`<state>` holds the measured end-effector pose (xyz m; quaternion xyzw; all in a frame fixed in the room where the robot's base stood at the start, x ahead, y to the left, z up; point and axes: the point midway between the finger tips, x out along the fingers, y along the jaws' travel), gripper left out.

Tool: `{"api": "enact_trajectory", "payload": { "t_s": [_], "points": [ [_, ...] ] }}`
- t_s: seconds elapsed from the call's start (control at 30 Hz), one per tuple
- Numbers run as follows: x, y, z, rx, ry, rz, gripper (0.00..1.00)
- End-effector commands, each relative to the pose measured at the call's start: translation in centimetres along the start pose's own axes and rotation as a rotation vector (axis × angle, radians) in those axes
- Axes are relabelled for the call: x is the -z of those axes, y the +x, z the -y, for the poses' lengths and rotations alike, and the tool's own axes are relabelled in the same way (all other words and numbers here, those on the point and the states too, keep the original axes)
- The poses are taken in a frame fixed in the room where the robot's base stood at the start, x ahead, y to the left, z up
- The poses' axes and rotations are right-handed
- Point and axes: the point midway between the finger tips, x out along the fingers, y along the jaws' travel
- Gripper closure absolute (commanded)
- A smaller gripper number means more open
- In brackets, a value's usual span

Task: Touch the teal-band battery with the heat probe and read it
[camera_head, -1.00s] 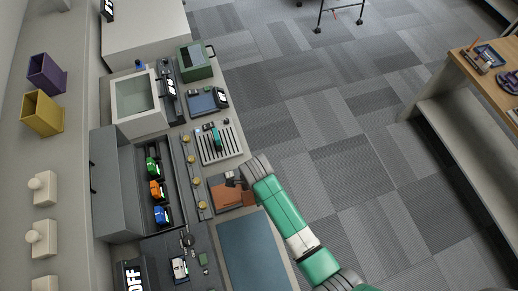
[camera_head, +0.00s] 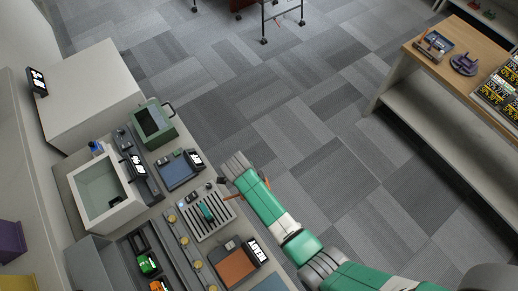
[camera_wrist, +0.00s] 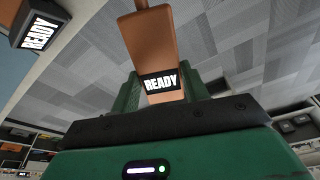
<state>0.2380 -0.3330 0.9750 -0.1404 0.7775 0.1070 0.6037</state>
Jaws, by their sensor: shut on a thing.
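The heat probe (camera_wrist: 150,45) is orange-brown with a black READY display and stands out beyond my gripper (camera_wrist: 163,88) in the wrist view. My gripper is shut on it. In the head view, a thin orange part of the probe (camera_head: 234,198) shows beside the end of my arm, over the bench's right edge. A teal battery-like piece (camera_head: 207,210) lies on the pale slotted tray (camera_head: 222,226), just left of the probe and apart from it. Its band cannot be made out clearly. My fingertips are mostly hidden in the head view.
An orange pad with a READY display (camera_head: 235,266) is in front of the tray. A blue pad unit (camera_head: 179,170) and green box (camera_head: 154,124) stand behind it. A rail with brass knobs (camera_head: 184,240) runs left of the tray. Open floor lies to the right.

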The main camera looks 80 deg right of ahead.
Motion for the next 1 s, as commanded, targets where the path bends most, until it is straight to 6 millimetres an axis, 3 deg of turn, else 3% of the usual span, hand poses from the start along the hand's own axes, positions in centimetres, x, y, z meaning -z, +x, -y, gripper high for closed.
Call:
{"api": "enact_trajectory", "payload": {
  "t_s": [0.4, 1.0],
  "points": [
    [-3.6, -0.9, -1.3, 0.001, -0.001, 0.001, 0.80],
    [-3.9, -1.1, -1.5, 0.001, 0.000, 0.001, 0.80]
  ]
}}
